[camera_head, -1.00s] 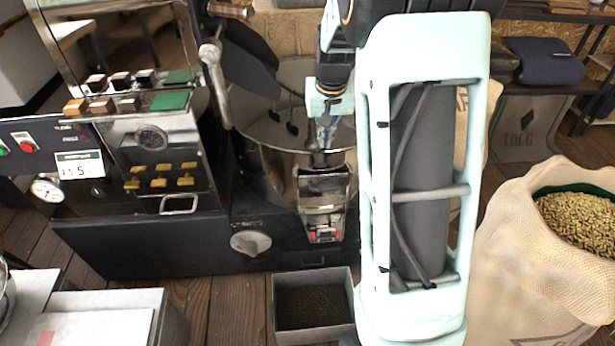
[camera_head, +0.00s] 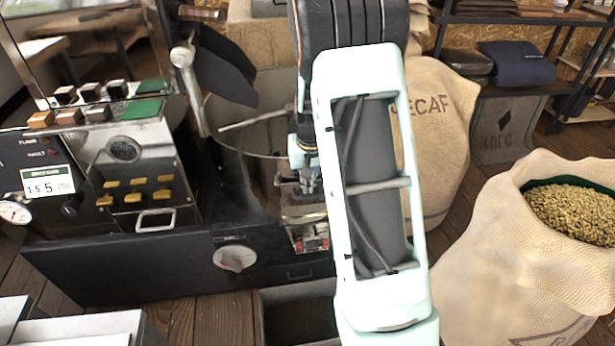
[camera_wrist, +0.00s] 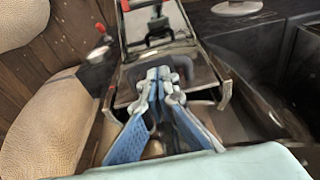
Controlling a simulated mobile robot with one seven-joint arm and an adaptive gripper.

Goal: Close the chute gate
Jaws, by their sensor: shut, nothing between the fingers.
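The metal discharge chute (camera_head: 305,212) is on the front of the roaster, above the floor bin. Small red parts show at its lower end. My gripper (camera_head: 308,183) is at the chute's top, with its fingertips together and nothing between them. In the wrist view, the blue-padded fingers (camera_wrist: 160,82) meet in front of the chute's metal body (camera_wrist: 200,70). I cannot tell whether they touch it. A small red knob (camera_wrist: 101,28) shows to the left. The gate's position is not clear, as my fingers and arm cover part of the chute.
A bin (camera_head: 275,300) stands below the chute, partly behind my arm. A burlap sack of beans (camera_head: 500,250) stands at right, and a DECAF sack (camera_head: 440,130) behind my arm. The roaster's control panel (camera_head: 150,175) is at left.

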